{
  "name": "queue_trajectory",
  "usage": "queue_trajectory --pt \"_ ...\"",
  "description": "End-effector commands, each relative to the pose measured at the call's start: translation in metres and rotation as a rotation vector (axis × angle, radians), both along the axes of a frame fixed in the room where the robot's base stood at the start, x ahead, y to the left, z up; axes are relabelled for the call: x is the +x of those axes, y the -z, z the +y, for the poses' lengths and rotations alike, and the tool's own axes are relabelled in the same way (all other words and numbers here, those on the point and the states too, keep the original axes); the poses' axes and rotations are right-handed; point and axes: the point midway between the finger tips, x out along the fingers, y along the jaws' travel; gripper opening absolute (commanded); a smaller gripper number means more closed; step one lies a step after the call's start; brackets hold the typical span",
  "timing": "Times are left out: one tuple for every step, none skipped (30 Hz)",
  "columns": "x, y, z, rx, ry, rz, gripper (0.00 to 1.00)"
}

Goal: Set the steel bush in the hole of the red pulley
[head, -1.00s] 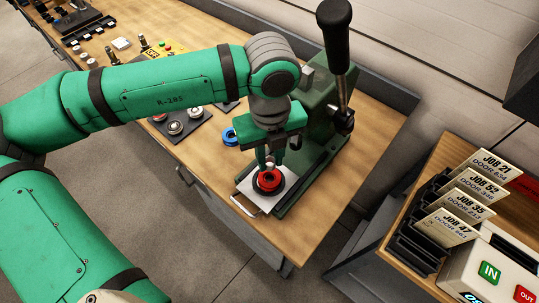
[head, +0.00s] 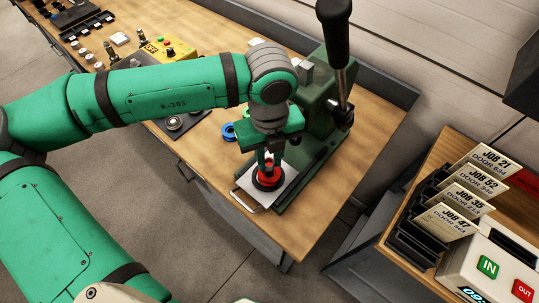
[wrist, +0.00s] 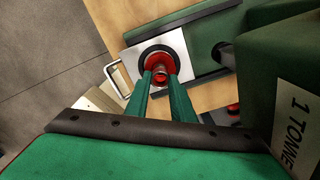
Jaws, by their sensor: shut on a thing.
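The red pulley (wrist: 163,57), with a dark outer ring, lies on a pale plate (head: 285,192) on the green press base. My gripper (head: 268,162) points down over its middle and is shut on a small cylinder, which I take to be the steel bush (wrist: 160,76). The bush looks red-tinted here, against the pulley. It is upright between the fingertips, in line with the pulley's centre. The fingers and bush cover the hole, so I cannot tell whether the bush's lower end is in it.
The green press (head: 318,100) with its black-handled lever stands close beside my gripper. A blue ring-shaped part (head: 228,131) lies left on the bench. A yellow control box (head: 165,50) is farther back. Bare bench (head: 325,212) lies right of the press.

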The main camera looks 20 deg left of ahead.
Motion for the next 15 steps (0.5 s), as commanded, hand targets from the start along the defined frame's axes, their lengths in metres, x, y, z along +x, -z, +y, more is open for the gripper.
queue_trajectory --pt "0.000 0.001 0.000 0.000 0.000 0.000 0.00" --pt "0.000 0.002 0.000 0.000 0.000 0.000 0.00" --pt "0.000 0.003 0.000 0.000 0.000 0.000 0.00" --pt "0.000 0.004 0.000 0.001 0.000 -0.001 0.00" --pt "0.000 0.005 0.000 0.000 0.000 -0.001 0.00" --pt "0.000 0.006 0.000 0.000 0.000 -0.001 0.00" --pt "0.000 0.006 0.000 0.000 0.000 -0.001 0.00" --pt "0.000 0.007 0.000 0.000 0.000 -0.001 0.00" --pt "0.000 0.008 0.000 0.000 0.000 -0.001 0.00" --pt "0.000 0.009 0.000 0.000 0.000 -0.001 0.00" --pt "0.000 0.010 0.000 -0.001 0.000 -0.001 0.00" --pt "0.000 0.011 0.000 -0.001 0.000 -0.001 0.00" --pt "0.000 0.012 0.000 -0.001 0.000 -0.001 0.00" --pt "0.000 0.012 0.000 -0.001 0.000 -0.001 0.00" --pt "0.000 0.013 0.000 -0.001 0.000 -0.001 0.00"
